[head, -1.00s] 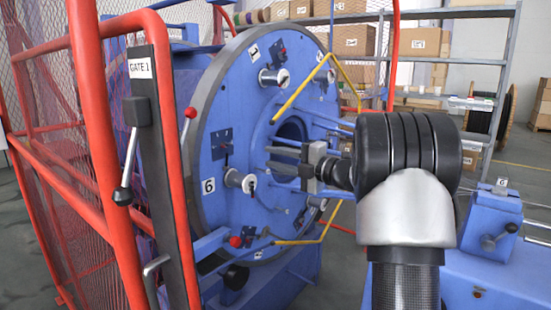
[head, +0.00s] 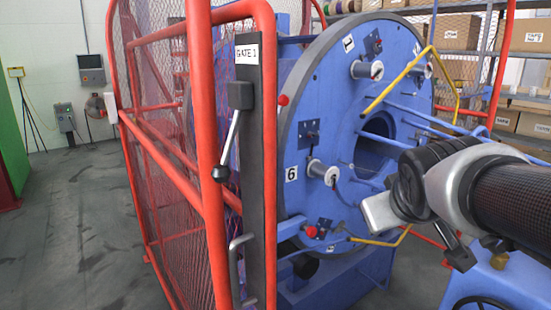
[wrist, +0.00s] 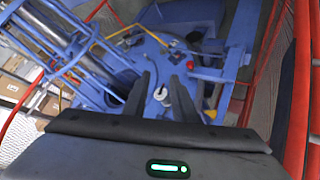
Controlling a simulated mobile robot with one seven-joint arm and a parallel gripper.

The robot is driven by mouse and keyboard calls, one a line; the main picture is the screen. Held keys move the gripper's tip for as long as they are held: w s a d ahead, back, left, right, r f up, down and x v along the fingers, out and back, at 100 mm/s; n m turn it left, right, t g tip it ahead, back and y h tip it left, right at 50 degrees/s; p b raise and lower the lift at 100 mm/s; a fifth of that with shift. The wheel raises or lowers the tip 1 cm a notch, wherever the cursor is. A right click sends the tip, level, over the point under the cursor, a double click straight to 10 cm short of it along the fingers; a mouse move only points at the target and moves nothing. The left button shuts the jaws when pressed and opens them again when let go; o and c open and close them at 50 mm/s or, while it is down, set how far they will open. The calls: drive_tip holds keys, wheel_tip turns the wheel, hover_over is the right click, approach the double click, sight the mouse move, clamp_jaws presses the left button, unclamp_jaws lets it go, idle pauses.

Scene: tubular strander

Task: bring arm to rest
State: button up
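My arm (head: 500,195) reaches in from the right edge of the head view, with black and silver joints in front of the blue strander disc (head: 330,130). In the head view I cannot make out the fingers of my gripper. In the wrist view my gripper (wrist: 160,84) shows two dark fingers set apart, with nothing held between them. Beyond the fingers lie the blue machine and a pale round bobbin (wrist: 161,93); the fingers look clear of both.
A red fence with the Gate 1 post (head: 254,150) and its lever (head: 226,150) stands left of the disc. Yellow guide bars (head: 395,82) stick out from the disc. Shelves with boxes (head: 445,35) are behind. Open floor (head: 75,220) lies at far left.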

drive_tip(key=s+a+f+m+g+y+p, duration=0.1)
drive_tip(key=s+a+f+g, duration=0.2)
drive_tip(key=s, duration=0.4)
drive_tip(key=s+a+f+m+g+y+p, duration=0.1)
drive_tip(key=s+a+f, duration=0.2)
drive_tip(key=s+a, duration=0.35)
wheel_tip(320, 180, up, 23)
drive_tip(key=d+p, duration=0.2)
drive_tip(key=p, duration=2)
drive_tip(key=shift+s+d+f, duration=0.15)
drive_tip(key=shift+s, duration=0.25)
drive_tip(key=shift+d+f, duration=0.1)
